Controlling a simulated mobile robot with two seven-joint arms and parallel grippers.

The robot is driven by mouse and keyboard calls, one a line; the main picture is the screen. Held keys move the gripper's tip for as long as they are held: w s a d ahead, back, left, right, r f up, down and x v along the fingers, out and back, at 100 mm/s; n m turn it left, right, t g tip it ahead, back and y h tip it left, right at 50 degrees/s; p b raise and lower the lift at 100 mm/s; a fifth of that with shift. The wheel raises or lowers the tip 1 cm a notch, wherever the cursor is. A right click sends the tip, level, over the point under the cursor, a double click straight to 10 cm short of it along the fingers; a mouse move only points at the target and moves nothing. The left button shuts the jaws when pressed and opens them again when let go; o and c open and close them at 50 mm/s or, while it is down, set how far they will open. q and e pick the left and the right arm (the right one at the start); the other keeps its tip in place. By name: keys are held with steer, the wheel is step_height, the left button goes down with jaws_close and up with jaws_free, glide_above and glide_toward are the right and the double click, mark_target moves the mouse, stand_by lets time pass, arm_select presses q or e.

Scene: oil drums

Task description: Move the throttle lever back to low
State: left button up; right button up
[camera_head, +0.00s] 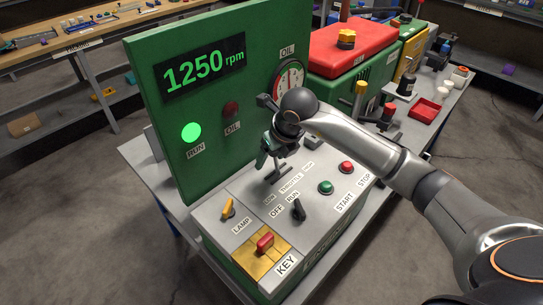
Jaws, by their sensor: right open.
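The throttle slot (278,174) is a dark line on the grey top of the control panel (318,202), behind a label reading throttle, with its low end at the left. My right gripper (268,155) is open and reaches down over this slot from the right. The throttle lever is mostly hidden by the gripper, so I cannot tell its exact position or whether the fingers touch it. The green display board (165,110) reads 1250 rpm, and its run lamp (191,132) is lit green. My left gripper is not in view.
The panel also holds a yellow lamp switch (228,209), a red key (265,243), a black off/run switch (298,209), a green start button (325,187) and a red stop button (346,167). A red-topped machine (350,50) stands behind, with a red tray (424,110) further right.

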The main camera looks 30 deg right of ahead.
jaws_close()
stand_by(0.3)
stand_by(1.0)
